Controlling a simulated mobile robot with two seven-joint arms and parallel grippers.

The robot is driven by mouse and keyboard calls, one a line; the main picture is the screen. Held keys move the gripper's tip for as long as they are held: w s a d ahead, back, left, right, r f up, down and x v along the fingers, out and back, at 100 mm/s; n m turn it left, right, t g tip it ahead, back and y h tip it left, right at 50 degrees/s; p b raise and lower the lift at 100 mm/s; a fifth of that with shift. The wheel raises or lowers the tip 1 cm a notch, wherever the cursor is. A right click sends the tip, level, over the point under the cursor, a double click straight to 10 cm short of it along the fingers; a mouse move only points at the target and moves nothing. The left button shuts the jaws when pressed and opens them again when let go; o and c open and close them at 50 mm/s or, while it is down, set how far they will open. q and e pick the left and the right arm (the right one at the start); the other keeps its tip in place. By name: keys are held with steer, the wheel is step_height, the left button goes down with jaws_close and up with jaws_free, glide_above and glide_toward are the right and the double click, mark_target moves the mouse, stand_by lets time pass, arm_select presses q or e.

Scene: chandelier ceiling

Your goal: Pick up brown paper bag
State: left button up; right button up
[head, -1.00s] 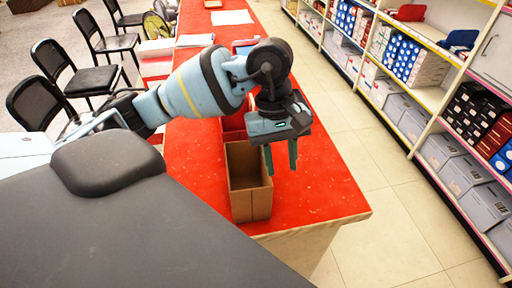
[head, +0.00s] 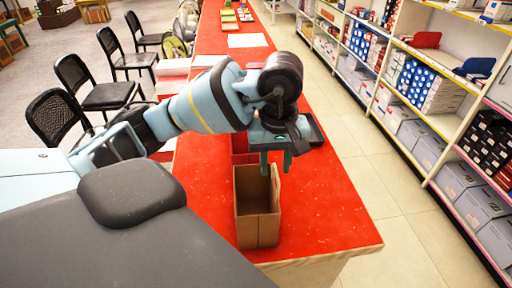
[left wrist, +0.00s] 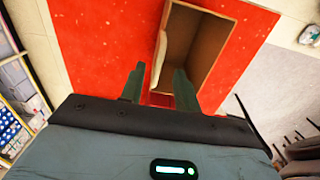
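The brown paper bag (head: 258,228) stands upright and open-topped on the red tabletop, near its front end. In the left wrist view the bag (left wrist: 205,50) shows its open mouth and hollow inside. My left gripper (head: 275,171) is open and empty, at the far right part of the bag's rim. In the left wrist view my left gripper's fingertips (left wrist: 158,70) are apart, one on each side of the bag's near-left rim line. I cannot tell whether they touch the bag. My right gripper is not in view.
A red item (head: 240,143) stands just behind the bag, partly hidden by my gripper. Papers (head: 247,40) lie farther along the red table (head: 330,215). Black chairs (head: 105,95) line the left side. Stocked shelves (head: 435,120) stand right, across a clear tiled aisle (head: 370,150).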

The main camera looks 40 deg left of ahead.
mark_target(276, 171)
arm_select(q)
step_height(276, 171, down, 5)
steer(key=shift+d+r, duration=0.1)
steer(key=shift+d, duration=0.05)
steer(key=shift+w, duration=0.1)
jaws_close()
